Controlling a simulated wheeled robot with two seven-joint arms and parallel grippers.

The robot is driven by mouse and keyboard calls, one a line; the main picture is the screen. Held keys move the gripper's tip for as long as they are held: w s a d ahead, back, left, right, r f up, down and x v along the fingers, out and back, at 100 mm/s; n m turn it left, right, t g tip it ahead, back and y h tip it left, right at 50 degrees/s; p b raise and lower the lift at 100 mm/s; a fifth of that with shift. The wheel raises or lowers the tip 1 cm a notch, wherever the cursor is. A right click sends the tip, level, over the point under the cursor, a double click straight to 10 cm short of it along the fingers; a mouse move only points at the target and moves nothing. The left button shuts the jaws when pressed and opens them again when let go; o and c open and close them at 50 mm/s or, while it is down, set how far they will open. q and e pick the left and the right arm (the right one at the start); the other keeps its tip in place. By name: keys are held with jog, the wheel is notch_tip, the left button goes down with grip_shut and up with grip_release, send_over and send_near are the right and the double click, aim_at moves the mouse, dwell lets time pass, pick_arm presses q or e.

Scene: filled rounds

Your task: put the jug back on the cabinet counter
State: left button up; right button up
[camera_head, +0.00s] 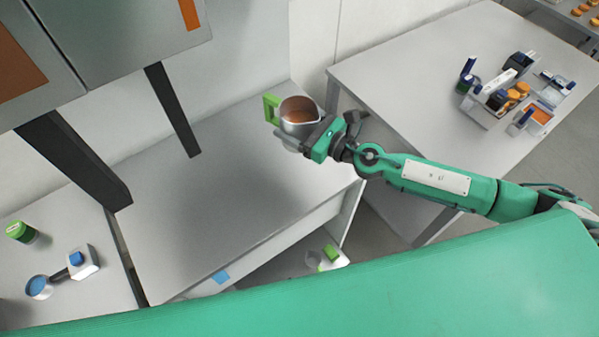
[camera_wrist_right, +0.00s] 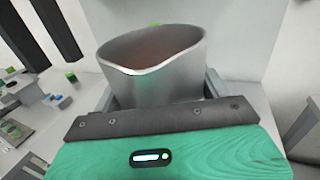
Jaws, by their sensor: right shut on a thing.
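A grey metal jug (camera_head: 298,112) with a green handle and brown contents is in the grip of my right gripper (camera_head: 307,143). The jug looks upright, its green handle on the left side. In the right wrist view the jug (camera_wrist_right: 155,75) stands between the fingers, its open rim up. The jug appears over the back right part of the grey cabinet counter (camera_head: 220,190); whether it touches the counter I cannot tell. My left gripper is not in view.
Wall cabinets (camera_head: 120,40) with dark posts (camera_head: 75,160) stand at the left. A green-lidded jar (camera_head: 22,231) and a blue-topped pan (camera_head: 40,287) are at the lower left. The middle counter is clear.

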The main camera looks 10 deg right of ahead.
jog(key=shift+w+d+r+y, duration=0.1)
jog(key=shift+w+r+y, duration=0.2)
jog(key=shift+w+r, duration=0.1)
jog(key=shift+p, duration=0.3)
jog(key=shift+w+d+f+b, duration=0.1)
jog(key=shift+f+b, duration=8.05)
jog(key=shift+f, duration=1.9)
jog(key=shift+f, duration=0.2)
jog(key=o, duration=1.3)
jog(key=shift+r, duration=0.1)
